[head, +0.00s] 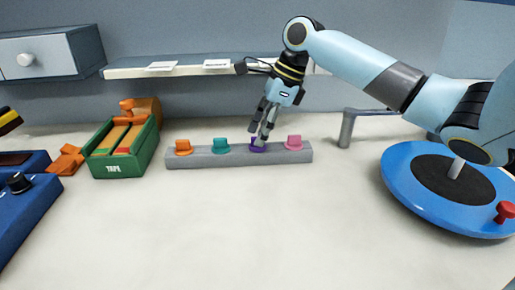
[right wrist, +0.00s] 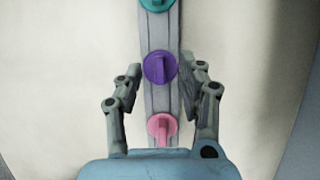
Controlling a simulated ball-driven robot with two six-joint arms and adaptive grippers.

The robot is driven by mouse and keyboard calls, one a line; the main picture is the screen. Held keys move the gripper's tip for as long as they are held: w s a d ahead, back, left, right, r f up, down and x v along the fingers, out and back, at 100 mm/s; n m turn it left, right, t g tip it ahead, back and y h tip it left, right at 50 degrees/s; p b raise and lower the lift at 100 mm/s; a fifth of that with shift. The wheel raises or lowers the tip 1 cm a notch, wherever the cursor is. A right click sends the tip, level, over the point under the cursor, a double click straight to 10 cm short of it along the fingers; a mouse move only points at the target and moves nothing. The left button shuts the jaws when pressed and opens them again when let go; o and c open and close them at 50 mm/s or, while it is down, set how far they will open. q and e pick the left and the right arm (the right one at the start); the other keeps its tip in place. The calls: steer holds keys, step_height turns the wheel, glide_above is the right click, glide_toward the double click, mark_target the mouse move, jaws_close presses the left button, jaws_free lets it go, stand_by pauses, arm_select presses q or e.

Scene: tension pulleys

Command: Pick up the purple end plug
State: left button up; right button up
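The purple end plug (head: 258,146) sits in a grey rack (head: 206,160) on the table, between a teal plug (head: 221,145) and a pink plug (head: 293,142). In the right wrist view the purple plug (right wrist: 160,67) shows its round flange and raised grip bar, just ahead of and between the fingers. My right gripper (head: 262,138) is just above the purple plug and partly covers it in the head view. In the right wrist view its fingers (right wrist: 160,82) are spread on either side of the rack, with gaps to the plug. My left gripper is not in view.
An orange plug (head: 183,147) stands at the rack's left end. A green tape box (head: 123,166) is left of the rack. A blue round turntable (head: 400,185) with a red knob is at the right. The table's front middle is clear.

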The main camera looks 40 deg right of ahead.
steer(key=shift+w+a+f, duration=0.15)
steer(key=shift+f, duration=0.35)
jaws_close()
